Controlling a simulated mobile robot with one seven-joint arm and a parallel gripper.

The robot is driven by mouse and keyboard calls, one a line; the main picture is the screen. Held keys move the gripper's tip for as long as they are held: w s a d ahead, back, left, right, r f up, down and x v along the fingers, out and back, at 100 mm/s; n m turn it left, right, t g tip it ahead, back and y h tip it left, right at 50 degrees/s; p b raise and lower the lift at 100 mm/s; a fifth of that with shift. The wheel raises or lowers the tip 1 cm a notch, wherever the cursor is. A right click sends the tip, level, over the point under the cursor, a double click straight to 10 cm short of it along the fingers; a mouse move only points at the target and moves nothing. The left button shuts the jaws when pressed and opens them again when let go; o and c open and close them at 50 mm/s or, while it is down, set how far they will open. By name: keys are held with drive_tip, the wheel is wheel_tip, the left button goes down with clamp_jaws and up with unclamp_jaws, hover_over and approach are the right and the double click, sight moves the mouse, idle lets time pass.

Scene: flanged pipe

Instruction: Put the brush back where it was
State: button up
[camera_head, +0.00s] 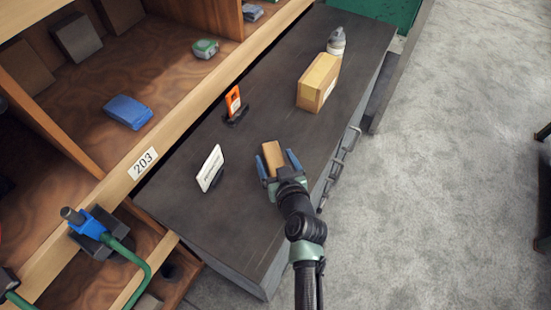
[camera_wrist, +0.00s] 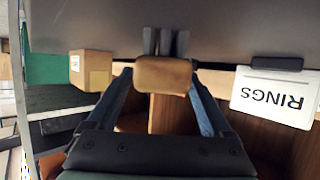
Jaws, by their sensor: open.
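The brush (camera_head: 273,158) shows as a tan wooden block low over the dark bench top, between the blue fingers of my gripper (camera_head: 278,162). In the wrist view, which is upside down, the block (camera_wrist: 163,76) sits between the fingertips (camera_wrist: 160,82), with dark grey pieces between it and the bench. I cannot tell whether these are bristles or a support. My gripper is open, with one finger on each side of the block. Whether either finger touches it is not clear.
A white sign (camera_head: 210,168), reading RINGS in the wrist view (camera_wrist: 275,95), stands to the left. An orange item (camera_head: 234,101) on a dark base, a cardboard box (camera_head: 318,82) and a grey bottle (camera_head: 336,42) stand farther back. Shelving (camera_head: 142,163) marked 203 borders the bench.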

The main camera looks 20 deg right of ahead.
drive_tip(key=shift+r+p, duration=0.25)
drive_tip(key=shift+p, duration=0.1)
drive_tip(key=b+v, duration=0.1)
drive_tip(key=v, duration=0.4)
drive_tip(key=b+v, duration=0.1)
drive_tip(key=v, duration=0.4)
drive_tip(key=shift+s+a, duration=0.1)
drive_tip(key=shift+s, duration=0.35)
drive_tip(key=shift+s+r, duration=0.3)
drive_tip(key=shift+s, duration=0.2)
